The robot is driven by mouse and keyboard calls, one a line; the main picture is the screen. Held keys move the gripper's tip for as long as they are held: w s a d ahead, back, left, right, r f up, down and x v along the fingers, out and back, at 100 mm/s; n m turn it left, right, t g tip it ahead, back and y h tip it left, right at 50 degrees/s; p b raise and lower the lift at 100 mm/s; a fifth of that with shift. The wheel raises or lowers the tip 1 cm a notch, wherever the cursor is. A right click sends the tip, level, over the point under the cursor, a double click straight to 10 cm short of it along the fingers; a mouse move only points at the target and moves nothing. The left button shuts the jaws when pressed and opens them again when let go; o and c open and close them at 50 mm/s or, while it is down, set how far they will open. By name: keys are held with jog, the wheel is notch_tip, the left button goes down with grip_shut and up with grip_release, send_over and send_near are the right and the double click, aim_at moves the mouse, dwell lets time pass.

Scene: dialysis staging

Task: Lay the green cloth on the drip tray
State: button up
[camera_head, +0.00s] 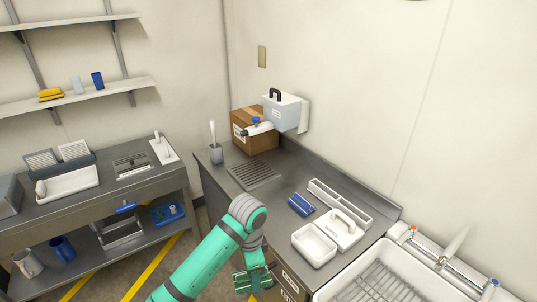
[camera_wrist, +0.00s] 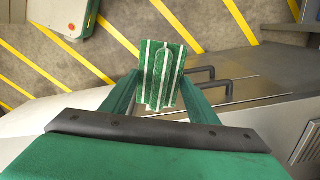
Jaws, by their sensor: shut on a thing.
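The green cloth (camera_wrist: 162,65), green with pale stripes, is between the two fingers of my gripper (camera_wrist: 152,92) in the wrist view. My gripper is shut on it and holds it above the floor, beside the counter front. In the head view the cloth (camera_head: 251,281) shows low in the picture, below my arm's bend. A slotted grey panel set in the counter (camera_head: 253,175), which looks like the drip tray, lies farther back, up from my gripper. Its top is bare.
On the counter, a grey cup with a brush (camera_head: 216,152), a cardboard box (camera_head: 254,139) and a blue item (camera_head: 301,204) stand around the panel. White trays (camera_head: 315,245) and a sink rack (camera_head: 380,285) are at right. A steel bench (camera_head: 110,188) stands at left.

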jog(key=s+d+f+n, duration=0.2)
jog(key=f+n, duration=0.5)
jog(key=f, duration=0.6)
jog(key=s+d+f+n, duration=0.3)
jog(key=f+n, duration=0.4)
jog(key=f, duration=0.6)
jog(key=shift+s+d+f+n, duration=0.2)
jog(key=shift+s+f+n, duration=0.05)
jog(key=shift+s+n, duration=0.05)
jog(key=shift+a, duration=0.1)
